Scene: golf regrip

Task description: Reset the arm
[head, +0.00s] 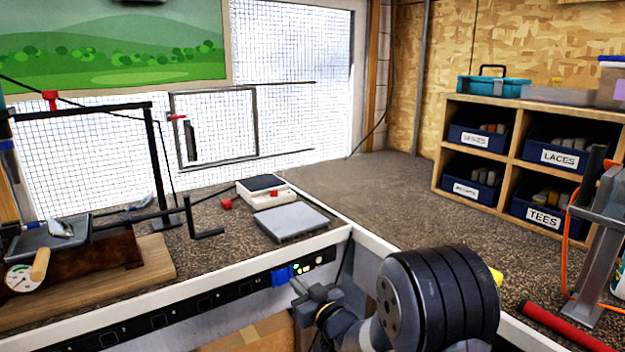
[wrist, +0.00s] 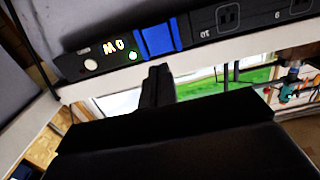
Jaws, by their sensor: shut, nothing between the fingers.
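My gripper (head: 303,287) is in the lower middle of the head view, in front of the bench's front edge and close to the black power strip (head: 215,300). In the wrist view my gripper (wrist: 158,72) shows as two dark fingers shut together with nothing between them. The fingertips point at the lower edge of the power strip (wrist: 200,32), just below its blue switch (wrist: 158,40). I cannot tell whether they touch the strip. My dark forearm covers part of the right bench front in the head view.
A grey pad (head: 291,221) and a white device (head: 266,191) sit near the bench corner. A wooden board with a gauge (head: 20,278) is at left. A shelf of labelled bins (head: 520,150), a metal clamp (head: 598,235) and a red tube (head: 565,327) are at right.

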